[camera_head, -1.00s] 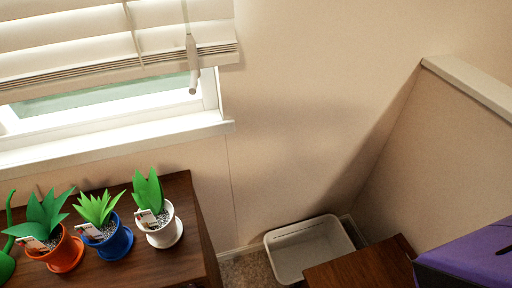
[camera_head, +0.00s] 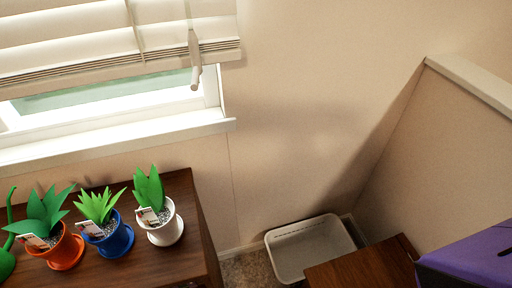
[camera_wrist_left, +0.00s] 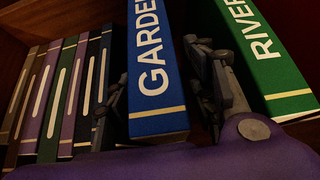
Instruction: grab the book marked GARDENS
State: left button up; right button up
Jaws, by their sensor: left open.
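The blue book (camera_wrist_left: 158,70) stands upright in the left wrist view, its spine reading "GARDE" in white before the top edge cuts it off. A gold band crosses its lower end. My left gripper (camera_wrist_left: 162,100) is open, with one dark finger on each side of this book. I cannot tell whether either finger touches it. My right gripper is in neither view. The head view shows neither the book nor my grippers.
A green book (camera_wrist_left: 265,60) marked "RIVER" stands right of the right finger. Several thinner books (camera_wrist_left: 65,95) stand to the left inside the dark wooden shelf. In the head view, potted plants (camera_head: 108,235) stand on a cabinet, and a white bin (camera_head: 310,250) sits on the floor.

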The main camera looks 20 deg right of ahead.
pick_arm(q)
grip_shut()
jog(key=shift+r, duration=0.15)
dwell(0.4)
